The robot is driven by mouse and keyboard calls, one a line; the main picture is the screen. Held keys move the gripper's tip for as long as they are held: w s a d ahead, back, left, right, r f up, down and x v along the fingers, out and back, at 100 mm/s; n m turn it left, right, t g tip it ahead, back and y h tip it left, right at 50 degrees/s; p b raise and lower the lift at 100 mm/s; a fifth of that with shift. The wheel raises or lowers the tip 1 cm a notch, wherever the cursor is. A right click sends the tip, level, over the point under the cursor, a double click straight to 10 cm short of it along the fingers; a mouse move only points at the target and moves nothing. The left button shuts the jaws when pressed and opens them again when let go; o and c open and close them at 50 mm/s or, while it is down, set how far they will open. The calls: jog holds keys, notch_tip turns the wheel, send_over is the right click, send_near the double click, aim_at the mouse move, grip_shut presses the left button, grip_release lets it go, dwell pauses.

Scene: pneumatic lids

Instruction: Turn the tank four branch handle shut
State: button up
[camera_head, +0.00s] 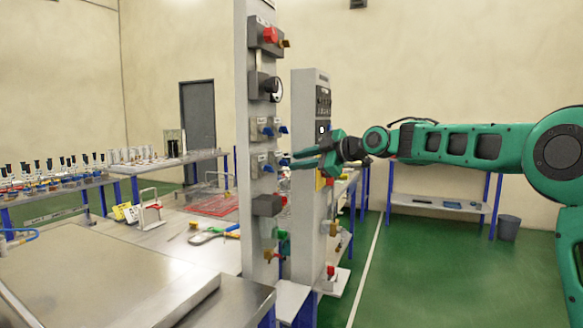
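A tall grey panel post (255,225) stands at the centre and carries several handles. Two rows of small blue handles sit midway up it. One upper blue handle (283,129) and one lower blue handle (284,162) stick out to the right. The labels are too small to read, so I cannot tell which is the tank four branch handle. My green gripper (296,160) reaches in from the right. Its two fingers appear spread, with their tips close to the lower blue handle. I cannot tell whether they touch it.
A red handle (271,35) and a round gauge (273,86) are higher on the post. A second grey post (304,95) stands just behind my gripper. A metal bench (90,262) fills the front left. Green floor (440,270) is open at right.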

aim_at(287, 163)
jog(key=shift+x, duration=2.15)
grip_shut()
jog(key=shift+d, duration=0.15)
